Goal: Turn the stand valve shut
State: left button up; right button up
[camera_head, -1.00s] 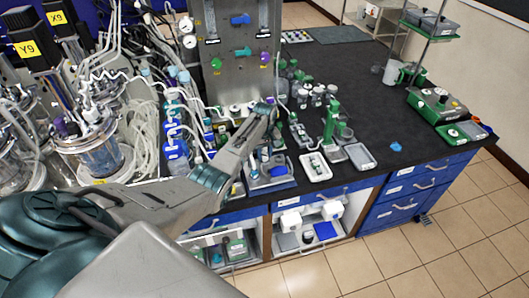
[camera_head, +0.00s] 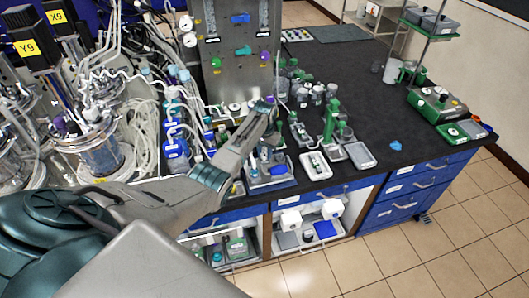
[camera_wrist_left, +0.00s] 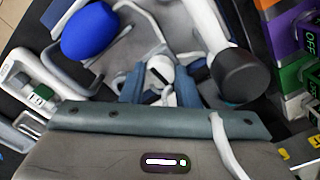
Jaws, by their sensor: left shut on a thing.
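My left gripper (camera_head: 266,106) reaches in from the left to the foot of the grey metal stand (camera_head: 228,80). In the left wrist view its two blue-grey fingers (camera_wrist_left: 160,82) are shut on a small white, round part with a dark slot, which I take for the stand valve (camera_wrist_left: 160,68). The fingers and arm hide most of this part, and the head view does not show it clearly. How far the valve is turned cannot be told. My right gripper is not in view.
In the wrist view, a blue oval knob (camera_wrist_left: 90,30) and a black-ended cylinder (camera_wrist_left: 240,75) lie close to the fingers. Glass reactors (camera_head: 100,150) and tubing crowd the left. Small green labware (camera_head: 331,120) and trays stand right of the gripper. The black bench top (camera_head: 370,110) is clearer farther right.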

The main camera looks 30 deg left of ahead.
aim_at(265, 154)
pick_arm(q)
jog(key=shift+m, duration=0.4)
jog(key=shift+r, duration=0.1)
jog(key=o, duration=1)
notch_tip(265, 154, up, 11)
jog(key=b, duration=0.3)
jog(key=shift+f, duration=0.25)
